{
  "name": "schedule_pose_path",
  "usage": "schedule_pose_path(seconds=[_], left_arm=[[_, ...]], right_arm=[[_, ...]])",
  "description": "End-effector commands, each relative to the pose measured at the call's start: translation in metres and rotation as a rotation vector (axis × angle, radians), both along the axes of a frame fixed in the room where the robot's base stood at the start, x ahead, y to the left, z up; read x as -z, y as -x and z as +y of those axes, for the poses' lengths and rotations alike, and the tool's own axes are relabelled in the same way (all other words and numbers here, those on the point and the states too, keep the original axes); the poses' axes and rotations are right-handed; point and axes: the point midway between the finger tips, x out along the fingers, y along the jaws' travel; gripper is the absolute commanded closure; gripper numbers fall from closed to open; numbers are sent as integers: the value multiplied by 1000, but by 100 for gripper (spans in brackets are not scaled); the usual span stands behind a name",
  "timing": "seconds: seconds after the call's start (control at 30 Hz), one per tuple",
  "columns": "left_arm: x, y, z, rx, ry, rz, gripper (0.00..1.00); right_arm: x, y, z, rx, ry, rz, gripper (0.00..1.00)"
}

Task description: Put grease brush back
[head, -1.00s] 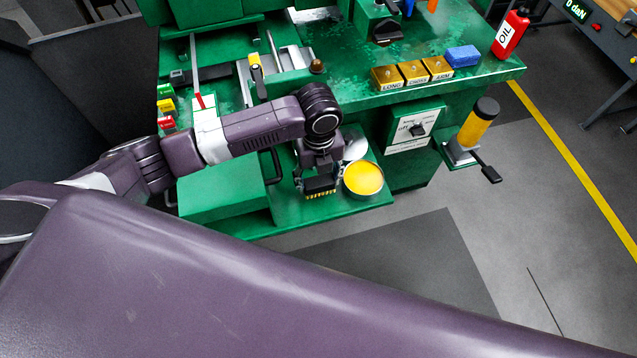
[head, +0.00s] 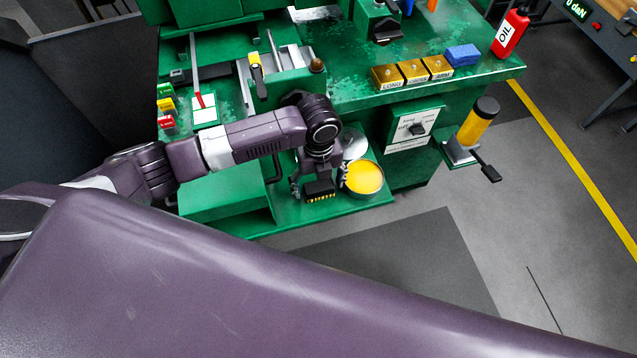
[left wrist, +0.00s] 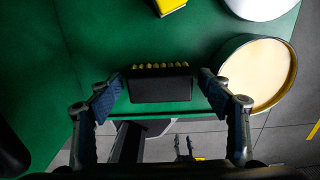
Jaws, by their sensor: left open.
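The grease brush (head: 320,190), a black block with a row of yellow bristles, is at the front of the low green shelf (head: 265,225), left of the grease tin (head: 364,178). My left gripper (head: 320,184) is open, pointing down, its fingers on either side of the brush. In the left wrist view the brush (left wrist: 160,86) lies between the spread fingertips (left wrist: 160,90), with small gaps on both sides. The tin (left wrist: 256,74) stands close to the right finger. Whether the brush rests fully on the shelf is unclear.
A round grey lid (head: 354,143) lies behind the tin. Brass blocks (head: 412,72), a blue sponge (head: 463,55) and a red oil bottle (head: 511,33) stand on the green bench above. A yellow-black lever post (head: 478,122) is at the right.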

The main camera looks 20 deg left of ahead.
Motion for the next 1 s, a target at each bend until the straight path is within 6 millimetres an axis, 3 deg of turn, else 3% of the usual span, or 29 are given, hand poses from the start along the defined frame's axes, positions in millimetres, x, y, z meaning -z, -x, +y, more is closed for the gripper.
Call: schedule_pose_path(seconds=[0.17,0.7,1.0], left_arm=[[-9,-1,0,0,0,-1,28],[-111,-1,0,-1,1,-2,28],[-124,0,0,-1,1,1,28]], right_arm=[[0,0,2,0,-2,-1,60],[5,0,4,0,-5,-1,60],[5,0,4,0,-5,-1,60]])
